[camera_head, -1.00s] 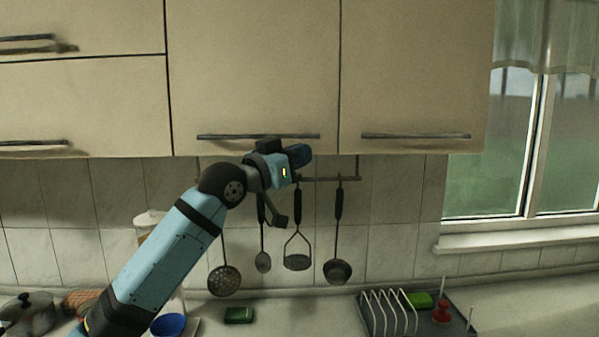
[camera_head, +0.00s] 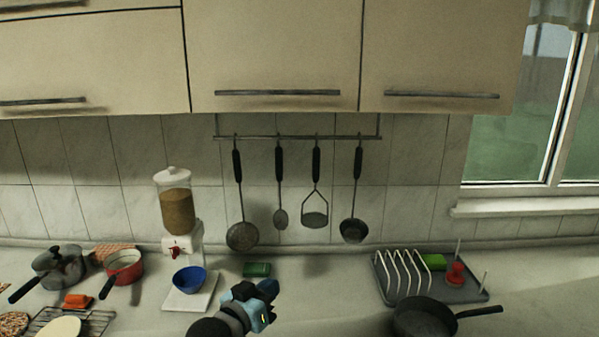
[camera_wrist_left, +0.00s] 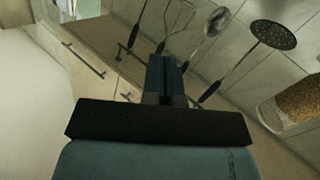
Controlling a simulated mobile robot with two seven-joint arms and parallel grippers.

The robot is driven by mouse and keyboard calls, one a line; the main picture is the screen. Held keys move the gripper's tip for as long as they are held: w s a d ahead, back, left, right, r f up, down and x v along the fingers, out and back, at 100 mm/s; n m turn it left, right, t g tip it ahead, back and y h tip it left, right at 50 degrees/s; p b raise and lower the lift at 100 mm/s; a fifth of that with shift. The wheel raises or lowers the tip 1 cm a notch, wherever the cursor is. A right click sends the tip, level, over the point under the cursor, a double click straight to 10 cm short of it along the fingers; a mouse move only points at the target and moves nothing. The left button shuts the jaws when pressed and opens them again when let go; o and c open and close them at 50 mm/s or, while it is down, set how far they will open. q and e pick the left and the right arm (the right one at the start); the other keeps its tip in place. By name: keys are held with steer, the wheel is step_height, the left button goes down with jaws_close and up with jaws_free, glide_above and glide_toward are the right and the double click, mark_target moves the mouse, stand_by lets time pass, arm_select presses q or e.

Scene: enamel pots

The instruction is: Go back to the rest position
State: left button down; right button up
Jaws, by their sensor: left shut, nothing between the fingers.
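My left gripper (camera_head: 268,290) is low in the head view, in front of the counter and right of the blue bowl. Its fingers are together with nothing between them. In the left wrist view the closed fingers (camera_wrist_left: 163,75) point toward the wall and the hanging utensils, apart from them. My right gripper is not in view.
Utensils, among them a skimmer (camera_head: 242,236) and a ladle (camera_head: 354,230), hang from a rail (camera_head: 297,137) under the cupboards. A dispenser (camera_head: 175,205), a blue bowl (camera_head: 189,279), a red pot (camera_head: 123,268), a grey pot (camera_head: 58,266), a dish rack (camera_head: 455,290) and a black pan (camera_head: 424,318) stand on the counter.

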arm_select(q)
steer(key=s+a+f+n+g+y, duration=0.15)
steer(key=s+a+f, duration=0.25)
steer(key=s+f, duration=0.4)
steer(key=s+a+f+y, duration=0.3)
steer(key=s+f, duration=0.3)
steer(key=f, duration=0.4)
steer(key=s+a+f+g+y, duration=0.1)
steer(key=s+a+f, duration=0.2)
steer(key=s+f, duration=0.2)
steer(key=s+a+f+g+y+p, duration=0.1)
steer(key=s+a+f, duration=0.2)
steer(key=s, duration=0.9)
step_height(320, 180, down, 2)
steer(key=shift+a+f+p, duration=0.2)
steer(key=shift+p, duration=0.1)
